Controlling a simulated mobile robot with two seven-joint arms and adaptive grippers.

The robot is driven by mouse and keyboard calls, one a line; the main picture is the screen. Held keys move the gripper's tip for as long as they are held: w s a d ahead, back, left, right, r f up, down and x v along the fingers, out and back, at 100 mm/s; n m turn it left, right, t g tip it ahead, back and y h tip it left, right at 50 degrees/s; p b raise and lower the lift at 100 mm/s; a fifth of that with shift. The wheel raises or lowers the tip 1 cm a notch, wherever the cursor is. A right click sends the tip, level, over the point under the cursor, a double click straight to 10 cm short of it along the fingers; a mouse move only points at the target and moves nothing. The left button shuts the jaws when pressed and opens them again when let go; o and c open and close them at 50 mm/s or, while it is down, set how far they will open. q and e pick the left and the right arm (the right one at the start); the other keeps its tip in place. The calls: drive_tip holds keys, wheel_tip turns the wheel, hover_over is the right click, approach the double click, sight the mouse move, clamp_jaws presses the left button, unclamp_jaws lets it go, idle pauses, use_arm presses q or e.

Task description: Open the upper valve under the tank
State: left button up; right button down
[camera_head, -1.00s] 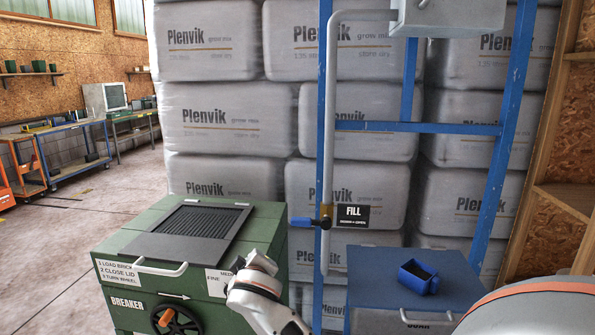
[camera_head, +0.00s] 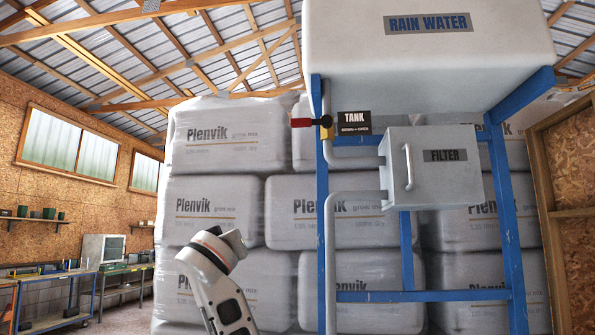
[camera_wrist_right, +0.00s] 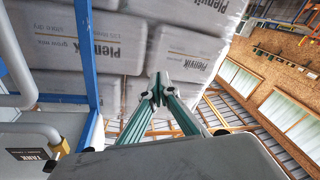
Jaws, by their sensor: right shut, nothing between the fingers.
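The upper valve (camera_head: 326,124) sits on the pipe under the white rain water tank (camera_head: 380,55). Its red handle (camera_head: 302,122) points left, roughly level, beside a black sign (camera_head: 354,123) reading TANK, down = open. In the right wrist view the brass-coloured valve body (camera_wrist_right: 60,147) and the TANK sign (camera_wrist_right: 33,153) show at lower left; the red handle cannot be seen there. My right gripper (camera_wrist_right: 158,90) is shut and empty, apart from the valve, with stacked bags behind its fingers. No gripper fingers show in the head view, and my left gripper is out of view.
A grey filter box (camera_head: 434,165) and grey pipe (camera_head: 331,260) are below the valve. A blue frame (camera_head: 497,200) carries the tank. Wrapped Plenvik bags (camera_head: 225,205) fill the space behind. One of my arm links stands in front of the bags.

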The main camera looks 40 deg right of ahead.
drive_tip(key=s+d+r+m+h, duration=0.1)
drive_tip(key=s+r+m, duration=0.1)
drive_tip(key=s+r, duration=0.4)
drive_tip(key=s+d+r+m+h, duration=0.1)
drive_tip(key=s+r, duration=0.5)
drive_tip(key=r, duration=1.1)
drive_tip(key=s+d+r+m+h, duration=0.2)
drive_tip(key=s+r, duration=0.5)
drive_tip(key=r, duration=0.5)
drive_tip(key=shift+m+g+h, duration=0.4)
drive_tip(key=shift+m+h, duration=0.3)
drive_tip(key=shift+m, duration=0.5)
